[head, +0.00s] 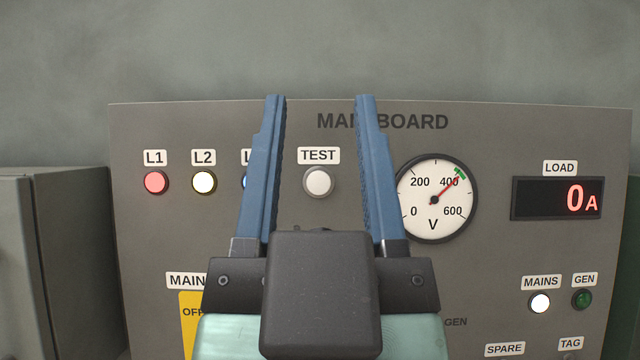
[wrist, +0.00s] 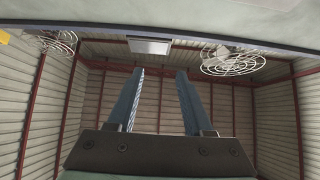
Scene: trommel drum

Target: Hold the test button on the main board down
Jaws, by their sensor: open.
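The main board (head: 500,130) is a grey panel that fills most of the head view. Its test button (head: 319,181) is a round white button in a metal ring, below a TEST label (head: 319,156). My gripper (head: 320,98) is open and empty, with two blue fingers pointing up. In the head view the button shows in the gap between the fingers. I cannot tell how far the fingers are from the board. The wrist view shows the open fingers (wrist: 160,72) too, but not the button. The fingers hide part of the L3 lamp and the board's title.
A red L1 lamp (head: 157,182) and a pale L2 lamp (head: 204,182) are lit at left. A voltmeter (head: 420,215) reads a little above 400. The load display (head: 557,198) shows 0 A. A grey cabinet (head: 70,260) stands at the left. Caged fans (wrist: 233,62) hang overhead.

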